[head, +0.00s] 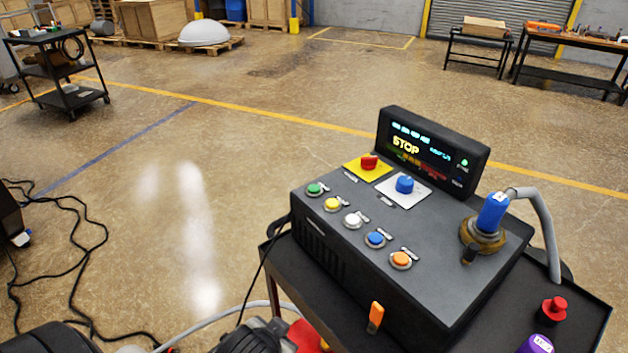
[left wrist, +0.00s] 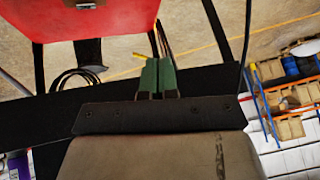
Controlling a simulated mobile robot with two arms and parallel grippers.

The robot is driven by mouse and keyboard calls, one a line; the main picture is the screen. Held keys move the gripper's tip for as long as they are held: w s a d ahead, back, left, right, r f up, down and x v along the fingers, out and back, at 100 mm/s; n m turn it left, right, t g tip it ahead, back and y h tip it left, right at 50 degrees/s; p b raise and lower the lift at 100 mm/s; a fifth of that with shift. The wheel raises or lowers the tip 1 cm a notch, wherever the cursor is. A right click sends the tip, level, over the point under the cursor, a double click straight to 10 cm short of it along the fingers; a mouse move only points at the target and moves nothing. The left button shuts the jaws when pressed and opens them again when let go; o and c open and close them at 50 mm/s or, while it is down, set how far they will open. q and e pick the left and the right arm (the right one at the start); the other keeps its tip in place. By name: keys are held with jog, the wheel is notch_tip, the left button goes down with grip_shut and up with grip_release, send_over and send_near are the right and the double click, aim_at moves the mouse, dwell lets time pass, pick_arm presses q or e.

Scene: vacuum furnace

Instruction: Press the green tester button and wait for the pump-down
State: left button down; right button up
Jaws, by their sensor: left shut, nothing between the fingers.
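The green button (head: 314,188) is the leftmost in a row of coloured buttons on the dark tester box (head: 330,245). The tester's display (head: 432,150) is lit and reads STOP in yellow letters. My left gripper (left wrist: 157,68) shows in the left wrist view with its two green fingers together and nothing between them. No gripper is seen at the green button in the head view, and the button is not recognisable in the left wrist view. My right gripper is in neither view.
The tester stands on a black cart (head: 590,318). A red knob (head: 369,161) and a blue knob (head: 404,184) sit behind the button row. A blue-capped fitting (head: 490,215) with a grey hose stands at right. Black cables (head: 75,245) lie on the left floor.

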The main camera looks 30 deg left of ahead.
pick_arm(q)
jog(key=w+a+r+m+t, duration=0.1)
jog(key=w+r+t, duration=0.55)
jog(key=r, duration=0.35)
jog(key=w+a+r+m+t, duration=0.1)
jog(key=w+r+m+t, duration=0.1)
jog(key=w+r+t, duration=0.5)
jog(key=w+d+r+m+g+h, duration=0.2)
jog(key=d+r+m+g+h, duration=0.3)
jog(key=r+m+h, duration=0.6)
jog(key=w+d+r+m+g+h, duration=0.15)
jog(key=d+r+m+h, duration=0.5)
jog(key=m, duration=0.75)
jog(key=w+a+f+g+y, duration=0.1)
jog(key=w+a+g+y, duration=0.1)
jog(key=a+y, duration=0.5)
jog(key=w+a+f+g+y, duration=0.2)
jog(key=w+a+g+y, duration=0.1)
jog(key=w+a+y, duration=0.2)
jog(key=a+y, duration=0.1)
jog(key=a, duration=0.1)
jog(key=shift+a+y, duration=0.35)
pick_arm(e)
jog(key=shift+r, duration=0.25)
